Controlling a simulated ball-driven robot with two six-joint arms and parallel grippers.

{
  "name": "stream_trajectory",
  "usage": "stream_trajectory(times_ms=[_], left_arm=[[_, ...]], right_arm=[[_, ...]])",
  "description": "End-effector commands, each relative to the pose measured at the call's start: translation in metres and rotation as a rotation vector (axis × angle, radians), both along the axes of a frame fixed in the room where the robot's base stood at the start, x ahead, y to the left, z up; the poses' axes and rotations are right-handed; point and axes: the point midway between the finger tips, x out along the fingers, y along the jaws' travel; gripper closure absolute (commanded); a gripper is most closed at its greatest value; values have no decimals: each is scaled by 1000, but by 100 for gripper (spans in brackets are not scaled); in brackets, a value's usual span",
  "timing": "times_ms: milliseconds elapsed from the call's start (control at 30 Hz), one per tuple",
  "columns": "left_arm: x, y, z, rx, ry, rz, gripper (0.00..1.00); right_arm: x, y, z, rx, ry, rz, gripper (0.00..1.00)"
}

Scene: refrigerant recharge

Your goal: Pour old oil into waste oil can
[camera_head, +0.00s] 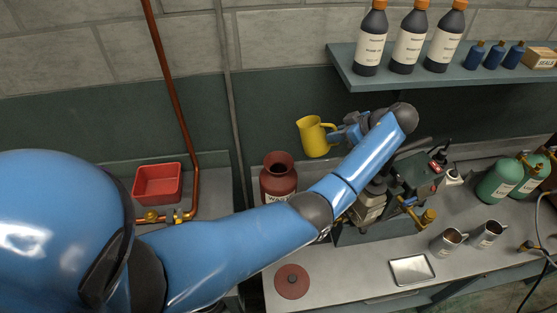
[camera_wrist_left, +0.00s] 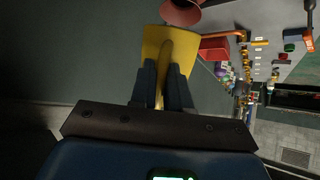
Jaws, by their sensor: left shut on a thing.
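A yellow jug (camera_head: 313,137) is held up in the air by its handle, above and to the right of the waste oil can in the head view. My left gripper (camera_head: 337,134) is shut on the jug's handle; the jug leans a little to the left. In the left wrist view the jug (camera_wrist_left: 169,42) sits between the gripper fingers (camera_wrist_left: 162,85). The dark red waste oil can (camera_head: 278,172) stands on the bench with its mouth open, and its flared mouth shows in the left wrist view (camera_wrist_left: 182,12). What the jug holds is hidden. My right gripper does not show.
A red lid (camera_head: 292,281) lies on the bench front. A red bin (camera_head: 158,184) and copper pipe (camera_head: 172,90) are at left. A machine (camera_head: 412,178), metal cups (camera_head: 447,240), a tray (camera_head: 411,270) and green cylinders (camera_head: 499,181) are at right. Bottles (camera_head: 409,42) stand on a shelf.

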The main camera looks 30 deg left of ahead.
Motion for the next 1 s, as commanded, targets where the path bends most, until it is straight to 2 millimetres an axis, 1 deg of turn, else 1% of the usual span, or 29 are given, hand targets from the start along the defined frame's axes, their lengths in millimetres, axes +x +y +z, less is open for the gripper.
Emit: stream_trajectory(times_ms=[133, 300, 500, 700, 1000], left_arm=[[1, -3, 19, 26, -3, 1, 100], [1, -15, 33, 148, 3, -2, 100], [1, -23, 49, 266, 8, 0, 100], [1, -28, 59, 339, 10, 1, 100], [1, -29, 65, 370, 11, 2, 100]], right_arm=[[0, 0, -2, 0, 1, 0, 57], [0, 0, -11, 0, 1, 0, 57], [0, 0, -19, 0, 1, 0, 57], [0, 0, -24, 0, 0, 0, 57], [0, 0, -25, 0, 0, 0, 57]])
